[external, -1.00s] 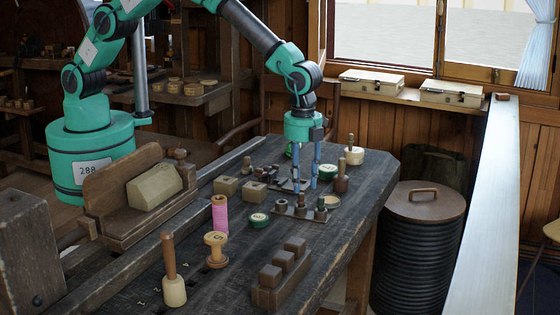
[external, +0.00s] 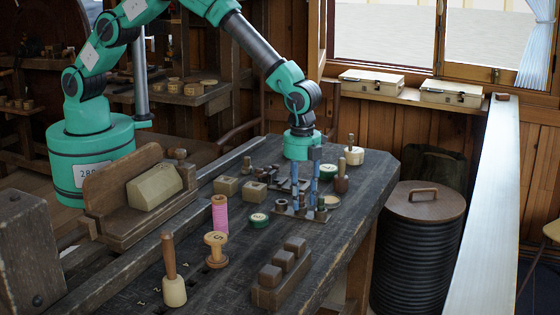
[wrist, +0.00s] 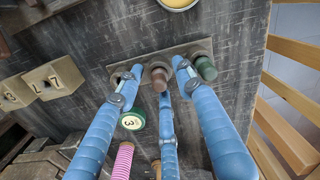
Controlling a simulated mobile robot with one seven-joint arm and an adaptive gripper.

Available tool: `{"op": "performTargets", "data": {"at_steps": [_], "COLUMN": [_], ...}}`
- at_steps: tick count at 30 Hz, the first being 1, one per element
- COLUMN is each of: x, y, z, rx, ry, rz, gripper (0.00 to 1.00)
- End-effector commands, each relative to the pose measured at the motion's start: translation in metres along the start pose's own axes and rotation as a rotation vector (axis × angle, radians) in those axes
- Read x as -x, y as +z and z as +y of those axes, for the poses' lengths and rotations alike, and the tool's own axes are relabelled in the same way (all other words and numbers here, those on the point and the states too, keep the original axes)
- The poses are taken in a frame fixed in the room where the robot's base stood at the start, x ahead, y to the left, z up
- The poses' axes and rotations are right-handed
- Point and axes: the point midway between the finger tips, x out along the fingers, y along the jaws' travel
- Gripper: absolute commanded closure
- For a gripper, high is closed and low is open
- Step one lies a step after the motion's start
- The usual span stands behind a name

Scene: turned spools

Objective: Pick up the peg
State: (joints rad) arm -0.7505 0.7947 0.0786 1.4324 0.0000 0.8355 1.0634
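The peg rack (external: 297,213) is a small dark board near the far right of the bench, with several short pegs standing in it. In the wrist view, a brown peg (wrist: 159,78) stands in the middle of the rack (wrist: 122,70), and a dark green peg (wrist: 205,68) stands to its right. The left end of the rack is partly hidden by a finger. My gripper (external: 305,203) points down over the rack. Its three blue fingers are spread and empty, and in the wrist view the gripper (wrist: 158,82) has its tips around the brown peg, with gaps visible.
A pink-wound spool (external: 220,215), a wooden spool (external: 216,248) and a mallet-like tool (external: 173,285) stand nearer the camera. A green numbered disc (external: 259,220) lies left of the rack. Wooden blocks (external: 254,191) and a dark-handled tool (external: 341,178) are close by.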

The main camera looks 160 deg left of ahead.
Motion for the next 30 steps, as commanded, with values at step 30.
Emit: {"op": "performTargets", "data": {"at_steps": [30], "x": [0.0041], "y": [-0.0001], "z": [-0.0001], "rx": [0.0], "ry": [0.0], "rz": [0.0], "gripper": [0.92]}}
